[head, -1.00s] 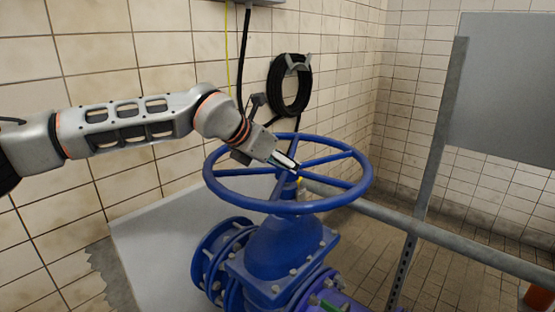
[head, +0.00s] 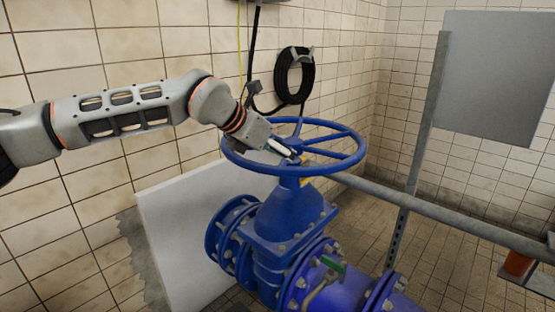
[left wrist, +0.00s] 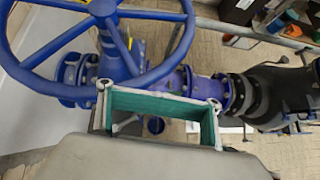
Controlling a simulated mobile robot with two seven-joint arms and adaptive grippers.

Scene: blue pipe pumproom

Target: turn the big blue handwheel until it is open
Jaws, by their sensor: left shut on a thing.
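The big blue handwheel (head: 288,172) lies nearly level on top of a blue valve in the middle of the head view. Its rim also shows in the left wrist view (left wrist: 187,35). My left gripper (head: 291,153) reaches in from the left over the wheel's rim, its tips near the hub. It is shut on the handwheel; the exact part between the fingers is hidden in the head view. In the left wrist view the gripper (left wrist: 160,103) shows with teal inner pads, close to the rim. My right gripper is not in view.
The blue valve body (head: 285,215) and flanged pipe stand below the wheel. A grey rail (head: 450,222) and upright post (head: 418,150) stand to the right. A black hose coil (head: 278,75) hangs on the tiled wall behind. A white sheet (head: 180,235) stands at the left.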

